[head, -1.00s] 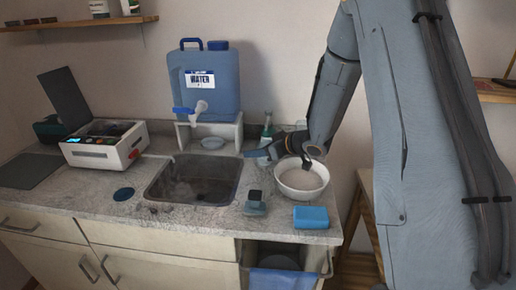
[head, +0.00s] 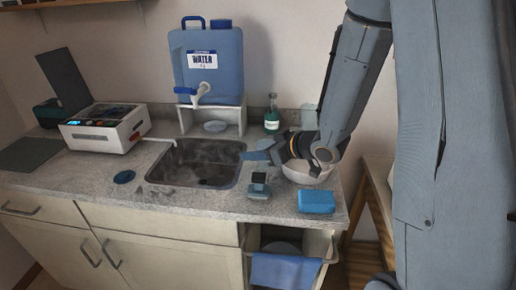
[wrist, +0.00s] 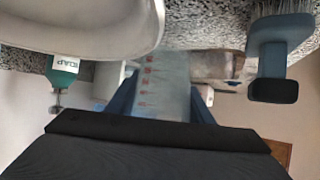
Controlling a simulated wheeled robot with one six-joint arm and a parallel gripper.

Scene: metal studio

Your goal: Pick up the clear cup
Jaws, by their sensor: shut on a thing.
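The clear cup (wrist: 162,85), with red markings on its side, shows between the dark blue fingers of my gripper (wrist: 160,100) in the wrist view. My gripper is shut on it. I cannot clearly make out the cup in the head view. The wrist picture appears upside down, with the counter along its top.
The white bowl (head: 308,174) is partly hidden by my arm and shows close in the wrist view (wrist: 75,25). A soap bottle (head: 271,120) stands behind. A small brush (head: 259,186) and blue sponge (head: 316,202) lie in front. The sink (head: 195,165) is left.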

